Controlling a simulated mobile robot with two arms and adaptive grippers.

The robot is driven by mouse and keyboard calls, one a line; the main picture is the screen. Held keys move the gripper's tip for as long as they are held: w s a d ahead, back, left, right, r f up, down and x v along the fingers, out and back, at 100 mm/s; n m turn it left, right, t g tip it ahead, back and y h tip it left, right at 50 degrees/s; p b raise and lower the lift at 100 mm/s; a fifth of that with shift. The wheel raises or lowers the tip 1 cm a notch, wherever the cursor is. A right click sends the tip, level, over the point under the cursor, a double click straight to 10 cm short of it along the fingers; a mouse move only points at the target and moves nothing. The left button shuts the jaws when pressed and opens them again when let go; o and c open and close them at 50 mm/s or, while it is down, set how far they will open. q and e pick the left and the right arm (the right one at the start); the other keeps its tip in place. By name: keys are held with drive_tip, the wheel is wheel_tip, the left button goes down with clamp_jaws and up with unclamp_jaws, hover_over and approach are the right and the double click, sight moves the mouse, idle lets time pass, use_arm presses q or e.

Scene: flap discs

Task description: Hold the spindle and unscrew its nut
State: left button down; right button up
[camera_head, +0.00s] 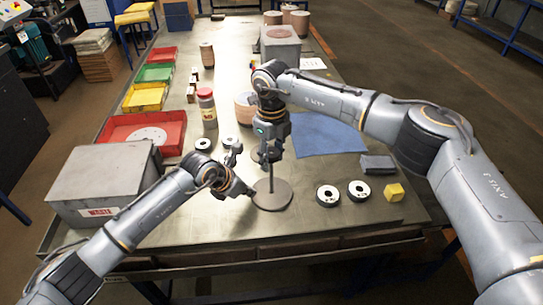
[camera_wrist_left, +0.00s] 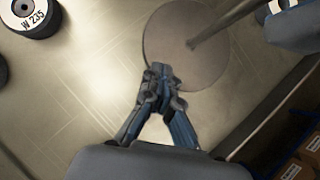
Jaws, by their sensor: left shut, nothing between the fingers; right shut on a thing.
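The spindle is a thin upright rod (camera_head: 271,175) on a flat round grey-brown base (camera_head: 272,197) near the table's front. The base (camera_wrist_left: 180,60) and rod (camera_wrist_left: 215,26) also show in the left wrist view. My right gripper (camera_head: 270,158) points down from above, shut on the top of the rod. The nut cannot be made out; the gripper covers the rod's top. My left gripper (camera_head: 251,193) is shut and empty, low beside the left edge of the base. Its closed fingertips (camera_wrist_left: 161,78) appear by the base's rim in the wrist view.
Two black discs with white labels (camera_head: 327,195) (camera_head: 358,190) lie right of the base, near a yellow block (camera_head: 394,192) and a dark block (camera_head: 377,164). A grey box (camera_head: 103,178) stands left. A blue cloth (camera_head: 325,135), red-capped jar (camera_head: 207,108) and coloured trays (camera_head: 145,97) lie farther back.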

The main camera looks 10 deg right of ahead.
drive_tip(key=o, duration=0.9)
drive_tip(key=shift+f, duration=0.1)
drive_tip(key=shift+c, duration=0.2)
drive_tip(key=shift+m, duration=0.3)
drive_tip(key=m, duration=0.5)
drive_tip(key=shift+m, duration=0.3)
drive_tip(key=m, duration=0.4)
drive_tip(key=shift+m, duration=0.4)
drive_tip(key=m, duration=1.7)
drive_tip(key=shift+m, duration=0.4)
